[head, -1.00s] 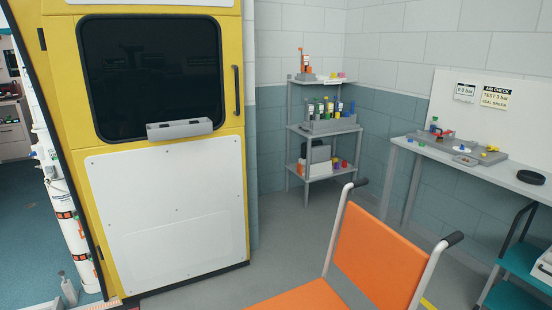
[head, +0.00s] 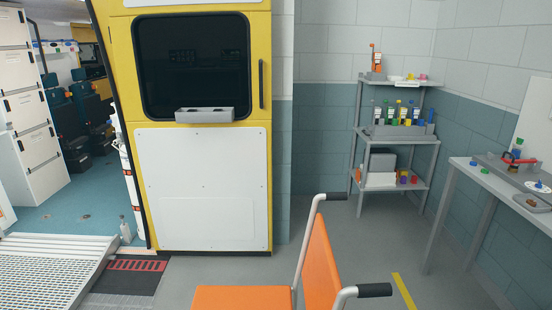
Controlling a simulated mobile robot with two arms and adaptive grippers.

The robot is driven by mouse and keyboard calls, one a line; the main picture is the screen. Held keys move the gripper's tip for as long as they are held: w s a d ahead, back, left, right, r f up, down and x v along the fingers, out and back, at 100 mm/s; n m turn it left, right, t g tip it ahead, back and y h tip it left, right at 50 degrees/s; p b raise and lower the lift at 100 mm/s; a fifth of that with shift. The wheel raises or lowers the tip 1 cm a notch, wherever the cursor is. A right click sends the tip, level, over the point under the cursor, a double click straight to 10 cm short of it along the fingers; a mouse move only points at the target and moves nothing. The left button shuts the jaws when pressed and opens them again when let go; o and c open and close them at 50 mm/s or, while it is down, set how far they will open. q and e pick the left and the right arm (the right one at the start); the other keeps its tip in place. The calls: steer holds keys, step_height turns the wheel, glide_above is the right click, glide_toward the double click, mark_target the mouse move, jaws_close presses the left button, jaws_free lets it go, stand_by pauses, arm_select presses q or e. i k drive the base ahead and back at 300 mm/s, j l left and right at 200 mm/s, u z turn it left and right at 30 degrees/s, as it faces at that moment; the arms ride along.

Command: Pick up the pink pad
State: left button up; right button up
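A small pink item (head: 423,77) lies at the right end of the top shelf of the grey rack (head: 411,83). It is too small here to tell for sure that it is the pink pad. A yellow item (head: 410,77) is beside it on the left. Neither of my grippers is in view.
A worktable (head: 483,175) with trays is at the right. The yellow door (head: 202,130) stands left of the rack. A ramp (head: 50,268) is at the lower left.

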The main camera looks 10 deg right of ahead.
mark_target(422, 79)
steer(key=i+l+u, duration=0.15)
steer(key=l+u, duration=0.35)
steer(key=l, duration=0.2)
steer(key=l+u, duration=0.5)
steer(key=l, duration=0.2)
steer(key=l+u, duration=0.5)
steer(key=l, duration=0.25)
steer(key=k+l+u, duration=0.25)
steer(key=l+u, duration=0.2)
steer(key=l, duration=0.2)
steer(key=i+l+u, duration=0.2)
steer(key=l+u, duration=0.2)
steer(key=l, duration=1.1)
steer(key=l+u, duration=0.45)
steer(key=l, duration=1.05)
steer(key=l+z, duration=0.2)
steer(key=l, duration=0.4)
steer(key=l+z, duration=0.2)
steer(key=l, duration=0.35)
steer(key=i+l+z, duration=0.2)
steer(key=l, duration=0.35)
steer(key=l+z, duration=0.2)
steer(key=l, duration=0.4)
